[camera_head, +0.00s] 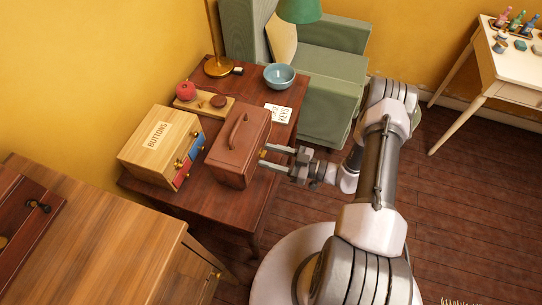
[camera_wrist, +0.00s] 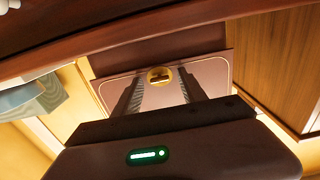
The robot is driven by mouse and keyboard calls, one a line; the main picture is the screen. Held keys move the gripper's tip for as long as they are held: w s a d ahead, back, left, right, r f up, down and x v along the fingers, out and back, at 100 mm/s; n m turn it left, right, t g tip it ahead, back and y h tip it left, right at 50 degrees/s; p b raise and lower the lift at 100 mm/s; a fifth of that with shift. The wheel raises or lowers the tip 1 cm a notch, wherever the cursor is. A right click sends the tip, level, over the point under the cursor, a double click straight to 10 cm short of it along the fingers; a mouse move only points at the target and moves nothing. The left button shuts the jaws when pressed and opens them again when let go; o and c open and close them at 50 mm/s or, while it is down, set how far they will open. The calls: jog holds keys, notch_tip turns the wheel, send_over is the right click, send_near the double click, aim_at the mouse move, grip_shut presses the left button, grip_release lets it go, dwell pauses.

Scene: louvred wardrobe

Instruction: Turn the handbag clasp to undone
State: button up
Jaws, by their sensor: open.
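The brown handbag (camera_head: 239,146) stands upright on the dark wooden side table, its handle on top. Its round brass clasp (camera_wrist: 160,76) is on the side facing my gripper and shows near the middle of the wrist view, with a bar across it. In the head view only a small gold spot of the clasp (camera_head: 263,153) shows. My gripper (camera_head: 276,157) is open at the bag's right side. In the wrist view its two fingers (camera_wrist: 160,90) point at the bag, one on either side of the clasp. I cannot tell whether they touch it.
A wooden box labelled BUTTONS (camera_head: 160,147) stands close left of the bag. A green armchair (camera_head: 325,90) stands beyond the table.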

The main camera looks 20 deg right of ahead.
jog(key=shift+c, duration=0.2)
grip_shut()
jog(key=n, duration=0.9)
jog(key=shift+b, duration=0.35)
jog(key=n, duration=0.4)
jog(key=shift+n, duration=2.4)
